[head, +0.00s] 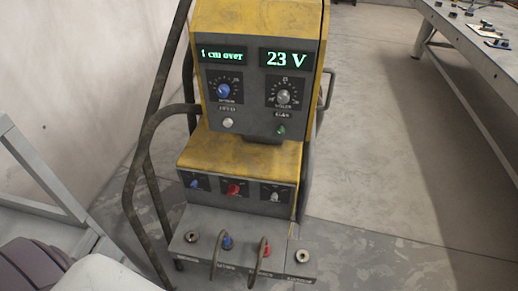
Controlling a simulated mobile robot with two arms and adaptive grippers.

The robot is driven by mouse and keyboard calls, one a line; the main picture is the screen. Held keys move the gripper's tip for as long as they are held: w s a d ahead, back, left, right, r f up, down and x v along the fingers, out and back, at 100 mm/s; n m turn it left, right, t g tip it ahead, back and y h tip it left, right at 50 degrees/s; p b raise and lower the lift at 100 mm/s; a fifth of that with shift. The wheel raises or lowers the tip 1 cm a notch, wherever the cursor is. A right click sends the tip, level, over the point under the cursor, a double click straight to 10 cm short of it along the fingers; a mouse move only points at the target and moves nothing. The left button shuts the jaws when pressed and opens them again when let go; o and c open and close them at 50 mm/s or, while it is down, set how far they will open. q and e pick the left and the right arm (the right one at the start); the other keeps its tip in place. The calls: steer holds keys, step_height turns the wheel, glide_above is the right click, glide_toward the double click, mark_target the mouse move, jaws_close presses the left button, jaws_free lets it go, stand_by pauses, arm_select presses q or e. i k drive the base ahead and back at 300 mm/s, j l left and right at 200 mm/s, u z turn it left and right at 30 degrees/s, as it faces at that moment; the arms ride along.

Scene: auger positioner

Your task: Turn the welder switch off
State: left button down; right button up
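The welder (240,155) is a yellow and dark grey machine standing in the middle of the head view, front towards me. Its lit displays read "1 cm over" and "23 V". A blue dial (224,91) and a grey dial (284,97) sit below them. Under these are a pale round button (227,123) and a small green one (281,130). The lower panel has a blue knob (194,184), a larger red rotary switch (234,188) and a whitish knob (274,196). Their labels are too small to read. Neither gripper is in view.
Bent metal tubes (148,130) frame the welder's left side. Sockets, including one at the right (302,256), and two cables (264,255) are on the front ledge. A metal table (470,50) with small parts stands at upper right. The floor (385,150) right of the welder is clear.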

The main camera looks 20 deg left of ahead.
mark_target(234, 189)
steer(key=u, duration=1)
steer(key=l+u, duration=0.2)
steer(key=l, duration=0.2)
steer(key=k+l+u, duration=0.1)
steer(key=l+u, duration=0.15)
steer(key=k+l+u, duration=0.2)
steer(key=l, duration=0.25)
steer(key=i, duration=0.1)
